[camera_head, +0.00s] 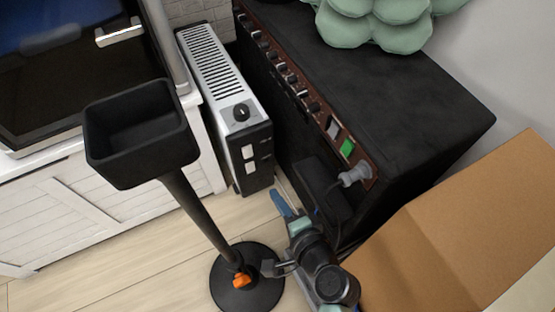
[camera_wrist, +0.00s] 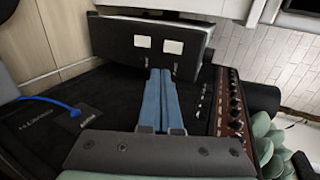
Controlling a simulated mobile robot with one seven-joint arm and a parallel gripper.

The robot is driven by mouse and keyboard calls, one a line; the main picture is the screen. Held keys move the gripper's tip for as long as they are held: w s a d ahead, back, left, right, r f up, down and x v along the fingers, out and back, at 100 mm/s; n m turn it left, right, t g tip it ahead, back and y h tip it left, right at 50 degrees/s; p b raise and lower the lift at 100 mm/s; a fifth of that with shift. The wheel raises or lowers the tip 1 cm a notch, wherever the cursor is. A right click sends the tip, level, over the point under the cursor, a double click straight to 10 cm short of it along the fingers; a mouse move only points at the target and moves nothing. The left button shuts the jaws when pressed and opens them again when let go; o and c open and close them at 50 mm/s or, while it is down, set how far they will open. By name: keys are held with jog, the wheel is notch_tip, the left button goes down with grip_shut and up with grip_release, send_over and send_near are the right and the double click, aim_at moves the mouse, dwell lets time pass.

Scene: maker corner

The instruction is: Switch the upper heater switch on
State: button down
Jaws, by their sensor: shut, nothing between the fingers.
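The heater (camera_head: 213,75) is a slim white and black radiator with a top grille and a black knob. Its black end panel carries two white switches, the upper one (camera_head: 247,151) and the lower one (camera_head: 250,168). The wrist view is turned on its side, with the floor at left. There the upper switch (camera_wrist: 173,47) is on the right and the lower switch (camera_wrist: 142,41) on the left. My gripper (camera_head: 275,192) has blue fingers, shut and empty. In the wrist view the fingertips (camera_wrist: 160,70) point at the panel, below both switches in the picture, apparently not touching them.
A black amplifier (camera_head: 400,100) with a row of knobs and a plugged cable stands close to the heater's right. A black stand with a tray (camera_head: 135,140) is at left. An open cardboard box (camera_head: 450,230) is at lower right. Wooden floor (camera_head: 110,240) lies clear at lower left.

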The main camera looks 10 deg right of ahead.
jog(key=shift+a, duration=0.1)
dwell(0.3)
jog(key=b, duration=0.8)
send_near(249, 157)
jog(key=shift+x, duration=3.25)
jog(key=shift+w+f, duration=0.1)
jog(key=shift+w, duration=0.05)
